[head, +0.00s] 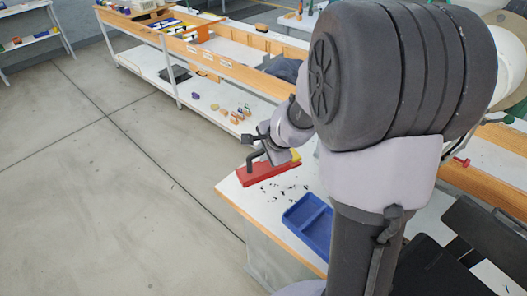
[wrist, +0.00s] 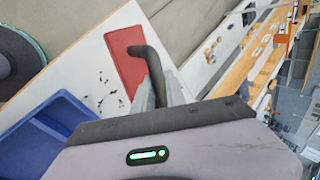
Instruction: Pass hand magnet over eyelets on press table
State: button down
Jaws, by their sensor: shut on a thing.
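The hand magnet looks like a flat red bar (head: 268,170) with a dark bent handle (wrist: 152,62). The red bar also shows in the wrist view (wrist: 122,52). My gripper (head: 272,152) is shut on the handle, and its fingers close around it in the wrist view (wrist: 160,92). The bar is at the far end of the white press table (head: 236,195); I cannot tell whether it touches the top. Small black eyelets (head: 268,199) lie scattered beside the bar, between it and the blue tray. They also show in the wrist view (wrist: 102,88).
A blue divided tray (head: 309,222) stands on the press table, nearer me than the eyelets. A long workbench (head: 228,66) with a lower shelf of small blocks runs behind. A black chair (head: 475,232) is at the right. The floor at left is clear.

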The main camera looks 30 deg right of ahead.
aim_at(264, 167)
notch_tip(264, 167, down, 7)
jog(key=b, duration=0.5)
jog(key=shift+b, duration=0.4)
jog(key=shift+w+d+f+p, duration=0.15)
jog(key=shift+w+p, duration=0.15)
jog(key=shift+w, duration=0.75)
jog(key=shift+w+d+f+p, duration=0.15)
jog(key=shift+w+p, duration=0.15)
jog(key=shift+w, duration=0.75)
jog(key=w+d+p, duration=0.2)
jog(key=d, duration=0.8)
jog(key=shift+w+d+r, duration=0.3)
jog(key=shift+r, duration=0.15)
jog(key=s+a+b, duration=0.6)
jog(key=s+a, duration=0.4)
jog(key=s, duration=0.2)
jog(key=shift+s+a+b, duration=0.3)
jog(key=shift+b, duration=0.1)
